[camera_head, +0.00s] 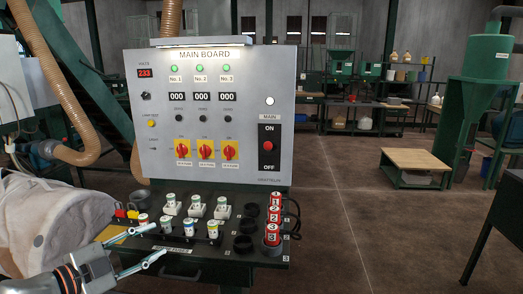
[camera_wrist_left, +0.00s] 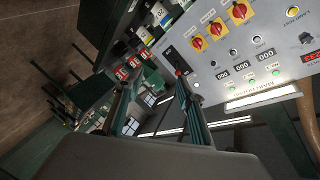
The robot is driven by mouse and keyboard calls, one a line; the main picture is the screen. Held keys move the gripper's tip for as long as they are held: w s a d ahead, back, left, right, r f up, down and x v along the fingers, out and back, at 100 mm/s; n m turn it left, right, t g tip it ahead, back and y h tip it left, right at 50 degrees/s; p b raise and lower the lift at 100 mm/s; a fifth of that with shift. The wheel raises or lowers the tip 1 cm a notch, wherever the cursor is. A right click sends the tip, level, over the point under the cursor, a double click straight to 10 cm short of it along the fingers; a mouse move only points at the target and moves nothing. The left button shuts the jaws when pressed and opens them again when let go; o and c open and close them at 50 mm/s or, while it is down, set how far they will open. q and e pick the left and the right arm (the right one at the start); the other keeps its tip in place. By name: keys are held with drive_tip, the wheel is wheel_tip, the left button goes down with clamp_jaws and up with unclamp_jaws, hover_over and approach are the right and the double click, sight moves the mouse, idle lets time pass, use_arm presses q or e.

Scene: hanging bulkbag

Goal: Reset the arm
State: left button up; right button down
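My left gripper (camera_head: 158,241) is at the lower left of the head view, in front of the shelf below the main board (camera_head: 215,110). Its two thin fingers are spread apart, with nothing between them. In the left wrist view my left gripper (camera_wrist_left: 155,80) also shows two separated fingers and no held thing. The main board also shows there, turned over, at the upper right (camera_wrist_left: 225,55). My right gripper is in neither view.
A pale bulk bag (camera_head: 45,220) lies left of the shelf. A low wooden-topped table (camera_head: 415,160) stands back right; floor before it is clear.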

use_arm(q)
drive_tip(key=s+d+f+n, duration=0.2)
drive_tip(key=d+f, duration=0.1)
drive_tip(key=f, duration=0.3)
drive_tip(key=s+d+f+n, duration=0.1)
drive_tip(key=d+f, duration=0.2)
drive_tip(key=f, duration=0.3)
drive_tip(key=s+d+f+n+g+y, duration=0.1)
drive_tip(key=s+f+n, duration=0.4)
drive_tip(key=s+f, duration=0.5)
drive_tip(key=s+d+f+n+g+y, duration=0.1)
drive_tip(key=s+f+n+y, duration=0.3)
drive_tip(key=s+f, duration=0.6)
wheel_tip(320, 180, down, 5)
drive_tip(key=shift+r+n+g, duration=0.1)
drive_tip(key=shift+n+g, duration=0.3)
drive_tip(key=shift+g, duration=0.1)
drive_tip(key=shift+w, duration=0.1)
idle(0.6)
drive_tip(key=c, duration=0.3)
drive_tip(key=shift+d, duration=0.15)
